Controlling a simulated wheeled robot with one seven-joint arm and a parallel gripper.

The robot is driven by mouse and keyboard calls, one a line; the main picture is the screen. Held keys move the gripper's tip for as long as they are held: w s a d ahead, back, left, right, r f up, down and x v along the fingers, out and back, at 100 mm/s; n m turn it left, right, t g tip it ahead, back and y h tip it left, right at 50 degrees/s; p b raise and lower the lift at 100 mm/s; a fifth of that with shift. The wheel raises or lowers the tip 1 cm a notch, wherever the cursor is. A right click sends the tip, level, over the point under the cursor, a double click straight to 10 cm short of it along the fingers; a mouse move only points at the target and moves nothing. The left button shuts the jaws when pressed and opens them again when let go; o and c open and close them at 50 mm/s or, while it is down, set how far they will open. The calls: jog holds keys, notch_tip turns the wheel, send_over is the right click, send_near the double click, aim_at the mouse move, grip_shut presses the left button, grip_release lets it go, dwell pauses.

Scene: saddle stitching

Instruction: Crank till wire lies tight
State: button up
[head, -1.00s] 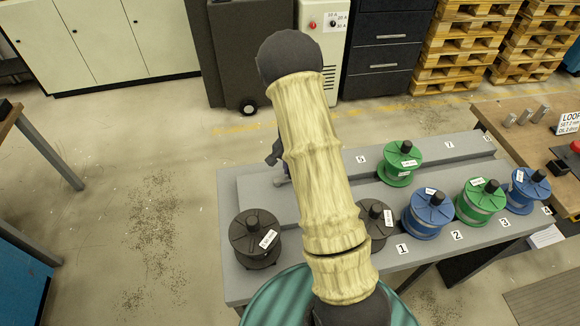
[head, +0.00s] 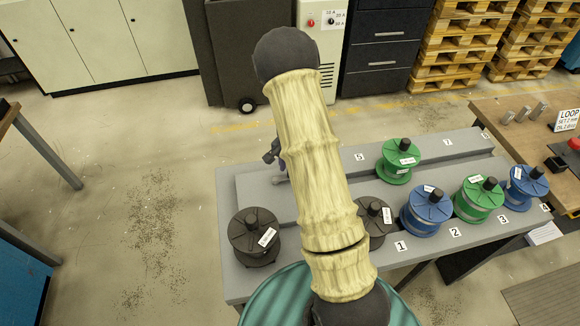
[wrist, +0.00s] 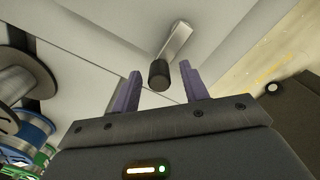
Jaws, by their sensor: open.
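In the wrist view, a crank with a dark cylindrical knob (wrist: 158,75) on a flat metal arm (wrist: 176,42) shows just ahead of my gripper (wrist: 160,69). The gripper's two purple fingers are apart, one on each side of the knob in the picture. I cannot tell how deep the knob sits between them, and no contact shows. In the head view, my arm hides most of the gripper; a dark part shows left of the arm above the grey bench (head: 232,180). I cannot make out the wire.
A dark spool (head: 255,238) stands at the bench's left end; another (head: 376,218) is partly behind my arm. Blue (head: 428,212) and green (head: 480,201) spools line the front beside number labels. A green spool (head: 398,162) stands on the raised rear step. A wooden table (head: 500,135) is right.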

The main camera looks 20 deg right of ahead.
jog(key=shift+r, duration=0.1)
notch_tip(320, 180, up, 17)
jog(key=b, duration=0.1)
dwell(0.4)
dwell(0.8)
jog(key=shift+s+r, duration=0.1)
jog(key=s+a+n+t, duration=0.1)
jog(key=s+a+n, duration=0.4)
jog(key=s, duration=0.3)
jog(key=s+a+n+t, duration=0.1)
jog(key=s+a+n, duration=0.4)
jog(key=s, duration=0.4)
jog(key=shift+s+n+t, duration=0.15)
jog(key=shift+n+t, duration=0.15)
jog(key=shift+n, duration=0.4)
